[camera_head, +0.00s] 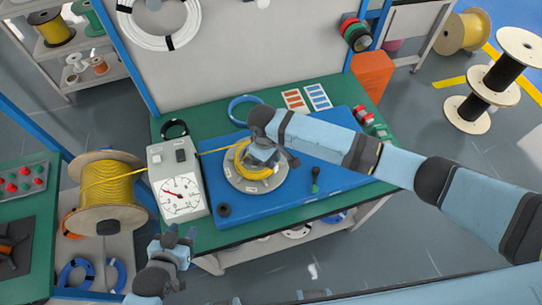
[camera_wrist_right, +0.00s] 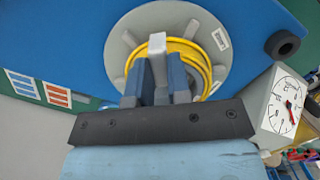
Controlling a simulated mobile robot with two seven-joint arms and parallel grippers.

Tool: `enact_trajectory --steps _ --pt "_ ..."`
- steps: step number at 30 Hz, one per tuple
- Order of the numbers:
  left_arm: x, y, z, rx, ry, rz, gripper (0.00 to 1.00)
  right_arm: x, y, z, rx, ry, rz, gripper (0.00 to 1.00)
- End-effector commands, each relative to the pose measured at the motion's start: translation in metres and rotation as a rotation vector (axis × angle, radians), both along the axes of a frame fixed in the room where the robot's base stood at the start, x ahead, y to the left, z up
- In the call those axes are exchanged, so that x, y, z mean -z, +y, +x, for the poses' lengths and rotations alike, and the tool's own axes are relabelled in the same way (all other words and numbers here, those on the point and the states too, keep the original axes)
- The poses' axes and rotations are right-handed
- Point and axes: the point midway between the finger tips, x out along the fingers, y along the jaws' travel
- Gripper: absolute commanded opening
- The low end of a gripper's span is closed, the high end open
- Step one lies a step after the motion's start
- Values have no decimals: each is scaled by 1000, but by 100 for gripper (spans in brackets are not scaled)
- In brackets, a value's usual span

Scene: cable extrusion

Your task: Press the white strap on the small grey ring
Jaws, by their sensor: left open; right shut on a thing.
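The grey ring (camera_head: 238,181) is a round reel on the blue board and holds a coil of yellow cable (camera_head: 243,168). In the right wrist view the ring (camera_wrist_right: 122,48) has several spokes and a small white strap or label (camera_wrist_right: 220,39) on its rim. My right gripper (camera_head: 266,150) is over the ring; its fingers (camera_wrist_right: 160,82) are shut on a pale grey upright bar (camera_wrist_right: 157,47). Whether this bar is part of the ring is unclear. My left gripper (camera_head: 181,235) is open and empty at the table's front left, apart from the ring.
A meter box (camera_head: 180,192) stands left of the blue board (camera_head: 325,190). A large yellow cable spool (camera_head: 105,205) is further left. A black knob (camera_head: 224,210) is at the board's front left corner.

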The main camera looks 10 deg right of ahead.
Motion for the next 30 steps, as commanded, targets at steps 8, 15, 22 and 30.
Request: enact_trajectory --steps 8,15,22,30 --pt "2 0 1 0 -1 0 43 6 0 0 0 0 0 4" --pt "2 0 2 0 -2 1 43 6 0 0 0 -1 -1 4" --pt "1 0 2 0 -2 1 43 8 0 0 0 0 -1 4" --pt "2 0 1 0 -2 1 43 12 0 0 1 -1 -1 4"
